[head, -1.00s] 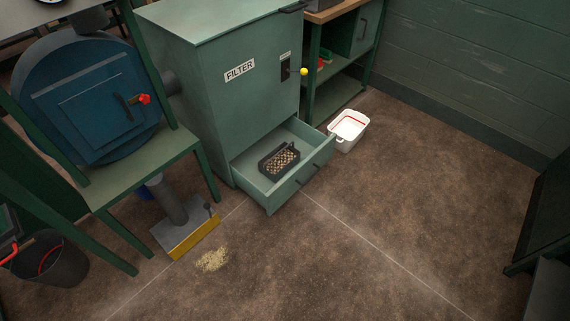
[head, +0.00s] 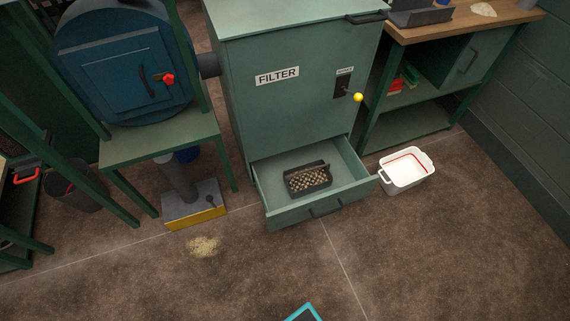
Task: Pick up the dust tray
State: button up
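A black tray with a raised handle (head: 308,179), which looks like the dust tray, sits inside the pulled-out drawer (head: 323,211) of the green filter cabinet. Pale granules or a perforated pattern show within it. The handle stands along its far side. A teal-edged piece (head: 303,313) pokes up at the bottom edge, over the floor in front of the drawer. It seems to be the tip of my arm or gripper, well apart from the tray. Its fingers cannot be made out, and most of it is outside the picture.
The filter cabinet (head: 290,105) has a yellow-knobbed lever (head: 358,97). A white tub with a red line (head: 407,171) stands on the floor right of the drawer. A pale spill (head: 203,247) and a yellow-fronted grey block (head: 196,209) lie left. Floor in front is clear.

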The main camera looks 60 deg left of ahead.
aim_at(306, 179)
jog(key=u, duration=0.9)
jog(key=i, duration=1.2)
jog(key=u, duration=1)
